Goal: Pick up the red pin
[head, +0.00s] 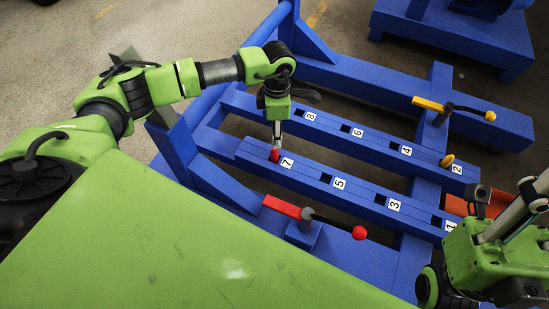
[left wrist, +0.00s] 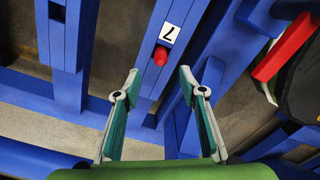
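The red pin (head: 274,156) stands in the blue rail at the slot labelled 7. In the left wrist view the red pin (left wrist: 160,56) shows its rounded top just beyond my fingertips. My left gripper (head: 277,140) points down above it in the head view. In the left wrist view the left gripper (left wrist: 160,82) is open, its two fingers apart on either side of the pin's line, with nothing between them. My right arm shows at the lower right of the head view, but its fingertips cannot be made out.
A red lever with a red ball (head: 359,232) stands in front of the rails. A yellow lever (head: 428,104) and a yellow pin (head: 447,160) are at the right. The blue frame (head: 390,85) surrounds numbered slots. An orange-red bin (head: 456,205) is partly hidden at right.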

